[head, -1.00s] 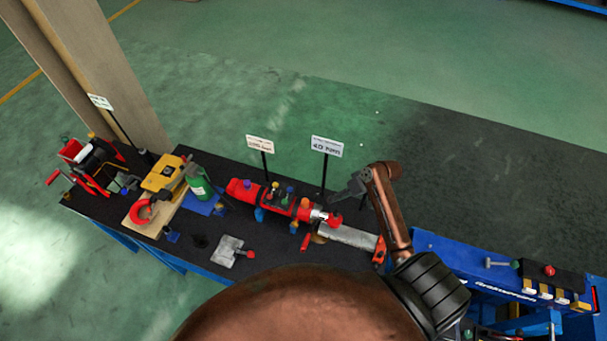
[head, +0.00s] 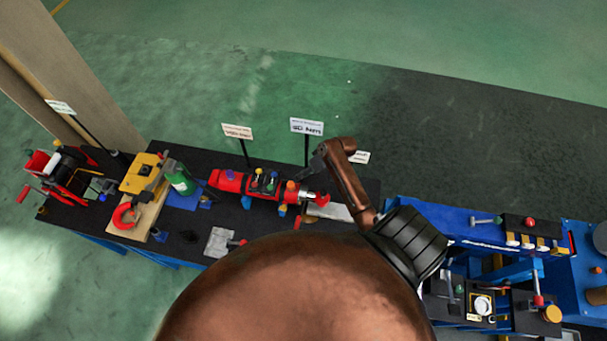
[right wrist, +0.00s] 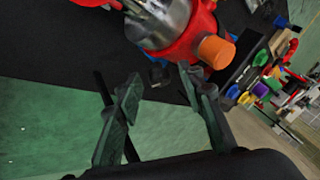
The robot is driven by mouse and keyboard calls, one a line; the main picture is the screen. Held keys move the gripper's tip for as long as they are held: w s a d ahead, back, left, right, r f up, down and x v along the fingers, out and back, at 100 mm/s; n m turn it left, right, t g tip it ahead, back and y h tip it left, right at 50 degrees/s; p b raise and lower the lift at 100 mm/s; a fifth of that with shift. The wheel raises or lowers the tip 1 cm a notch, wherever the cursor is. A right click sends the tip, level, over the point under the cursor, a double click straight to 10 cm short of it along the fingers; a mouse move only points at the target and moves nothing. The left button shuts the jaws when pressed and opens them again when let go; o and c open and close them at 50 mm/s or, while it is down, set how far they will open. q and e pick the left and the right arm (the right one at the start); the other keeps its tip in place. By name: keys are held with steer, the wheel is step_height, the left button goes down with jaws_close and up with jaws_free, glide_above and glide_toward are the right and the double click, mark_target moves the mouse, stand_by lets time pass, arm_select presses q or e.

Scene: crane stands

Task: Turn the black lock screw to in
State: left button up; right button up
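A red cylindrical tool (head: 228,181) with a bright metal section lies on the black-topped bench. Its near end fills the top of the right wrist view as a red housing (right wrist: 190,38) with an orange knob (right wrist: 215,51). I cannot make out the black lock screw with certainty; a small dark part (right wrist: 158,75) shows below the housing. My right gripper (head: 317,166) is behind the tool's right end in the head view. In the right wrist view the right gripper (right wrist: 163,88) has its fingers spread, with nothing between them, apart from the housing. My left gripper is not in view.
Two signs on thin posts, one at left (head: 237,131) and one at right (head: 306,126), stand behind the red tool. A blue bench (head: 470,232) adjoins at right.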

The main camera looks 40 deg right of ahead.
steer(key=shift+f, duration=0.1)
jaws_close()
stand_by(0.4)
